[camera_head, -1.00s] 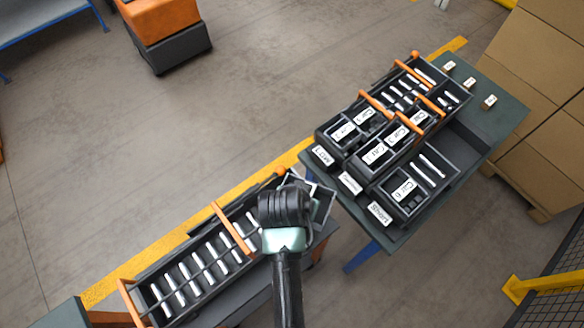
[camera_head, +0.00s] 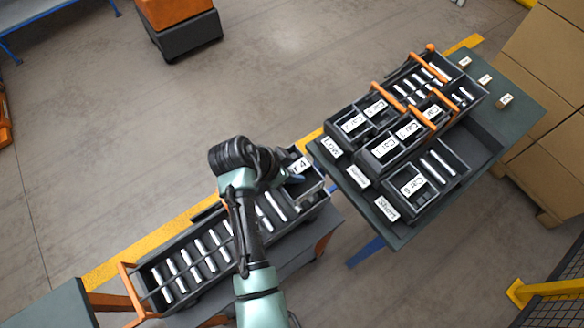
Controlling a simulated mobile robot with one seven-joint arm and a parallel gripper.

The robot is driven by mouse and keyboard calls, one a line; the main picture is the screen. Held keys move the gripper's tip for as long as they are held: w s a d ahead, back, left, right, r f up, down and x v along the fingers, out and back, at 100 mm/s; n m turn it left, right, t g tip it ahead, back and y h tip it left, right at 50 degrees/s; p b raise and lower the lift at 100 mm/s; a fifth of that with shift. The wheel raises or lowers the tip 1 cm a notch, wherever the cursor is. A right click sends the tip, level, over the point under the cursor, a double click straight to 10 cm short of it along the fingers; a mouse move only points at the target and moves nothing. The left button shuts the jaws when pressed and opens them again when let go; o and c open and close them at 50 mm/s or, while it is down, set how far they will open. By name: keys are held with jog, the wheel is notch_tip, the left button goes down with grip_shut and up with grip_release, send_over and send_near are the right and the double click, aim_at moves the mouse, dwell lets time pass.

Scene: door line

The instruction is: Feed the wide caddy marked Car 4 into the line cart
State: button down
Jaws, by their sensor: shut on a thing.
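The caddy (camera_head: 313,187) is a dark box whose white label is partly covered and reads "r 4". It sits at the right end of the long dark line cart (camera_head: 150,277), roughly in line with it. I cannot tell whether it rests in the cart or is just above it. My gripper (camera_head: 284,178) is shut on the caddy at its left side. My wrist hides the fingertips and much of the caddy. The cart has an orange end handle at the left and several pale bars across its bed.
A green-topped table (camera_head: 400,235) at right holds several labelled dark caddies with orange handles, among them Car 6 (camera_head: 445,172). Small boxes (camera_head: 485,80) stand at its far end. Cardboard cartons (camera_head: 545,110) and a yellow-framed fence (camera_head: 550,290) are beyond.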

jog(key=shift+f+b, duration=3.7)
jog(key=shift+f, duration=0.9)
jog(key=shift+f, duration=0.1)
